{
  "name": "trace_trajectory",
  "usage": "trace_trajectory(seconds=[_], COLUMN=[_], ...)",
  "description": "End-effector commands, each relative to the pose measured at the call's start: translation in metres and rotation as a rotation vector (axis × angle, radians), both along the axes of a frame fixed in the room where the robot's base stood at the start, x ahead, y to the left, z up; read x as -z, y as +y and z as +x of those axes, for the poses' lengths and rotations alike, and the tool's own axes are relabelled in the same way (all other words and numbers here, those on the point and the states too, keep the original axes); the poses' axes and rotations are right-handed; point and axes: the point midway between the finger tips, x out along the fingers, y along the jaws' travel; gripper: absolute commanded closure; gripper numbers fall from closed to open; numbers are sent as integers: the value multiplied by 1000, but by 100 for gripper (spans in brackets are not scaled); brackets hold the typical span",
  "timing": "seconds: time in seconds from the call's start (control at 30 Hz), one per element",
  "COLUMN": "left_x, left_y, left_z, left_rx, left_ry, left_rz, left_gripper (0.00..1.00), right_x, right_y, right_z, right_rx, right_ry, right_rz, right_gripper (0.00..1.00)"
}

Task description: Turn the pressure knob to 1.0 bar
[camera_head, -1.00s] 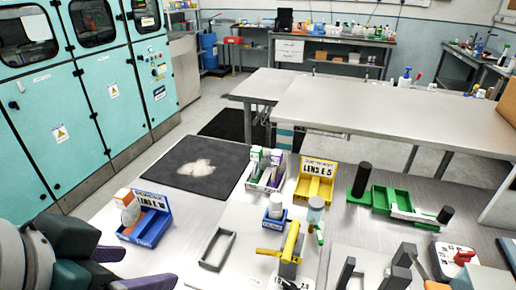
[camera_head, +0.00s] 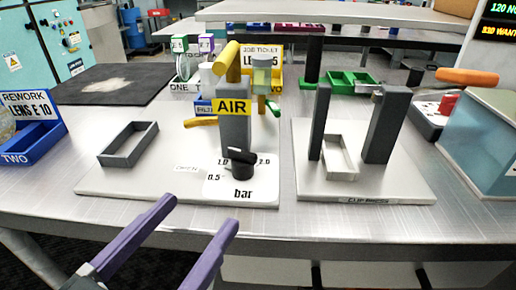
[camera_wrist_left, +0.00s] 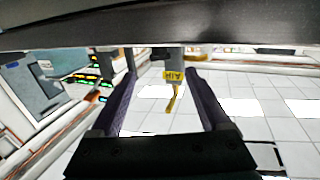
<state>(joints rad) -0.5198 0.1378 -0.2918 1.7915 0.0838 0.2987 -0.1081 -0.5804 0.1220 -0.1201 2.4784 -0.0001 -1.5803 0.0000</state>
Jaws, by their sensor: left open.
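The black pressure knob (camera_head: 241,162) stands on a white dial plate (camera_head: 262,192) marked 0.5, 1.0, 2.0 and "bar". I cannot tell exactly which mark it points to. Behind it is a grey post with a yellow AIR label (camera_head: 232,106) and a yellow lever (camera_head: 231,62) on top. My left gripper (camera_head: 202,212) is open and empty, its purple fingers in front of the plate, apart from the knob. My right gripper is not in view.
A grey open frame (camera_head: 128,144) lies left of the knob. To the right, two dark uprights (camera_head: 386,125) flank a pale tray (camera_head: 340,158). A blue bin (camera_head: 38,142) is at far left. The front strip of the table (camera_head: 330,226) is clear.

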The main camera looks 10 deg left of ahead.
Motion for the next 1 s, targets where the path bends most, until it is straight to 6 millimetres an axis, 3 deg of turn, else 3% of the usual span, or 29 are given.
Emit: trace_trajectory(seconds=[0.17, 0.6, 1.0], left_x=[0, 0, 0], left_y=[-4, -26, -29], left_z=[12, 84, 94], left_rx=[0, 0, 0], left_ry=[-21, -19, -16], left_rz=[-6, -5, -5], left_gripper=[20, 20, 20], right_x=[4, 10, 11], right_y=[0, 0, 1], right_z=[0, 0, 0], right_rx=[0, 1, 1], right_ry=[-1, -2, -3], right_rz=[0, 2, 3], right_gripper=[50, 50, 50])
